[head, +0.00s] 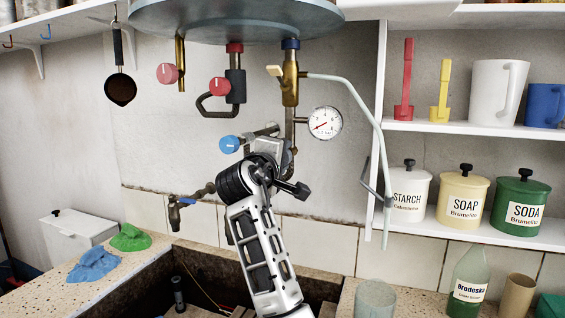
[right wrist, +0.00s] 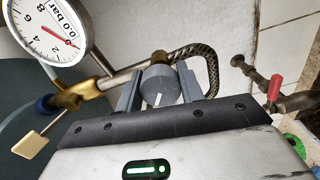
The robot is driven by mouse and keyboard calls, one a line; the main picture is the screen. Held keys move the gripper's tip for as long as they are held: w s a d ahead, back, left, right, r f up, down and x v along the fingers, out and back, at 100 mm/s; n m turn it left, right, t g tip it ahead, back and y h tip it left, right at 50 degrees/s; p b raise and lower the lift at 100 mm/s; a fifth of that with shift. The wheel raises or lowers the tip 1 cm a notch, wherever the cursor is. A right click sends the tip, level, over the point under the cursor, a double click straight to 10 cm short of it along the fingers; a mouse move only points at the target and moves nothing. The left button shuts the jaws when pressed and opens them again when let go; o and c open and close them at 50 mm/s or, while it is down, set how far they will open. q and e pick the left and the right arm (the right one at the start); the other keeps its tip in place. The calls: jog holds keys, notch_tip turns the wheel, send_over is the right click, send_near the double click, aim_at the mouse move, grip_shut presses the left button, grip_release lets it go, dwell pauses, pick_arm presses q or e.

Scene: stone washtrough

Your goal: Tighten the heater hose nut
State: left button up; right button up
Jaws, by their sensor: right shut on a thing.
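The heater (head: 235,15) hangs at the top of the head view, with pipes below it. In the right wrist view, a round grey nut-like part (right wrist: 158,85) with a white mark sits between the two fingers of my right gripper (right wrist: 158,92). A brass fitting (right wrist: 159,58) shows just behind it, and a braided hose (right wrist: 207,62) curves away to the right. My right gripper (head: 267,150) is shut on the grey part. In the head view my own wrist hides much of this joint. My left gripper is not in view.
A pressure gauge (head: 325,123) and a bent pale pipe (head: 357,92) are close right of my gripper. A blue knob (head: 229,144) is close left. A tap (head: 187,201) is lower left. Shelves with jars (head: 463,197) stand right; a bottle (head: 468,285) and a glass (head: 375,300) stand below.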

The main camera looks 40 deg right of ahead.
jog(key=m, duration=0.1)
jog(key=m+b, duration=0.1)
jog(key=m, duration=0.1)
jog(key=m+b, duration=0.1)
jog(key=shift+f+m, duration=0.3)
jog(key=m+b, duration=0.2)
jog(key=m, duration=0.1)
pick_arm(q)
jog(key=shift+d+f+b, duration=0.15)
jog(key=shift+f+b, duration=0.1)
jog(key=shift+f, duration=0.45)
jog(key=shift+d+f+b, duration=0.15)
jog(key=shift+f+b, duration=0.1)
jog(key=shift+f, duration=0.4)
pick_arm(e)
jog(key=shift+w+m, duration=0.1)
jog(key=shift+m, duration=1.4)
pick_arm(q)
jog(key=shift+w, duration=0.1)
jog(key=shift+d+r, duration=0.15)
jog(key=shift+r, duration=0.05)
pick_arm(e)
jog(key=shift+r, duration=0.1)
jog(key=o, duration=1)
jog(key=shift+m, duration=0.3)
jog(key=shift+r, duration=0.1)
